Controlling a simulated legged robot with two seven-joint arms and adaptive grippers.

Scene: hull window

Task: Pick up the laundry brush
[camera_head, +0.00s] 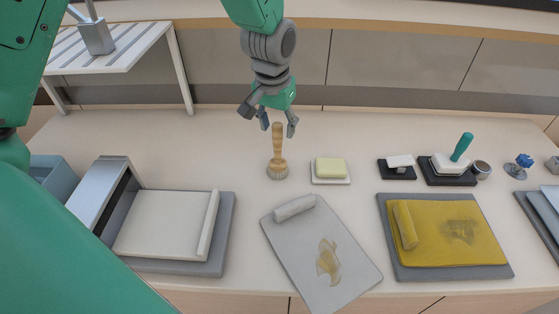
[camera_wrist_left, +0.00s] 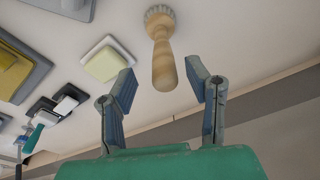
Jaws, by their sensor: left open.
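The laundry brush (camera_head: 277,155) has a light wooden handle and a round grey bristle head. It stands upright, bristles down, on the pale counter in the head view. In the left wrist view the brush (camera_wrist_left: 163,60) shows with its handle end toward the gap between the fingers. My left gripper (camera_head: 270,121) is open, with its fingers spread to either side of the top of the handle. The left wrist view also shows the open fingers (camera_wrist_left: 168,90), with nothing gripped between them. My right gripper is not in view.
A soap dish with yellow soap (camera_head: 330,170) sits right of the brush. A teal-handled brush (camera_head: 460,148) stands on a dark tray farther right. A grey board with a stained cloth (camera_head: 325,255) lies in front. A slatted rack (camera_head: 110,48) stands back left.

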